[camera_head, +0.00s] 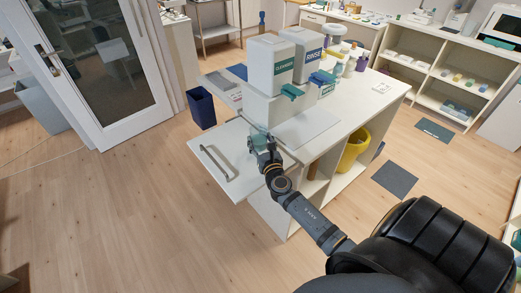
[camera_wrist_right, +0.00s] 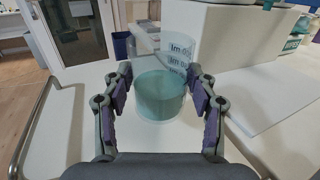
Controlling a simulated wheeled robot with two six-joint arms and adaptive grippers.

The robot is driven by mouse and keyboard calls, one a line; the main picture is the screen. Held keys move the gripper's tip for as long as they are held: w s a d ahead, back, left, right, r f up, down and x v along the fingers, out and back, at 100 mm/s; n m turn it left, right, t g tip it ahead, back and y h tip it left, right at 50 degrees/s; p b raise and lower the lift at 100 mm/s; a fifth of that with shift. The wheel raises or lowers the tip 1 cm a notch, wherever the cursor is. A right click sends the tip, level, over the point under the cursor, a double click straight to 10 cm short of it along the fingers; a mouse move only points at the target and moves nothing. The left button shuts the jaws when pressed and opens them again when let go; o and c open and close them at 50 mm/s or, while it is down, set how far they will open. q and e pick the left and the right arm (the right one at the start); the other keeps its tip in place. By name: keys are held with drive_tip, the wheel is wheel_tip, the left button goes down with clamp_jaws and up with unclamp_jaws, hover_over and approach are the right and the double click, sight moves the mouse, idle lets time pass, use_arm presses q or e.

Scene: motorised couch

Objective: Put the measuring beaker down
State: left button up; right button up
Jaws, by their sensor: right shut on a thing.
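The measuring beaker (camera_wrist_right: 161,98) is clear, with pale teal liquid inside and printed marks on its back wall. In the right wrist view it stands upright between the fingers of my right gripper (camera_wrist_right: 160,100), which is shut on it. In the head view my right gripper (camera_head: 262,143) is at the near left end of the white counter, and the beaker is small and partly hidden there. I cannot tell whether the beaker's base touches the white surface (camera_wrist_right: 75,130) below it. My left gripper is not in view.
Large white containers (camera_head: 270,66), one labelled RINSE, stand on the counter (camera_head: 345,115) just behind the gripper. A panel with a grey handle (camera_head: 218,163) sticks out at the counter's left end. A dark blue bin (camera_head: 201,107) stands on the floor beyond. A yellow bucket (camera_head: 353,150) sits below.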

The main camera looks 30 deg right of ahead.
sight(262, 150)
drive_tip(key=f, duration=0.1)
drive_tip(key=f+b, duration=0.2)
drive_tip(key=f, duration=0.1)
drive_tip(key=shift+w+d, duration=0.25)
drive_tip(key=shift+w, duration=0.1)
drive_tip(key=shift+s, duration=0.1)
drive_tip(key=shift+f+b, duration=0.15)
drive_tip(key=shift+b, duration=0.15)
drive_tip(key=o, duration=1.3)
drive_tip(key=shift+c, duration=0.2)
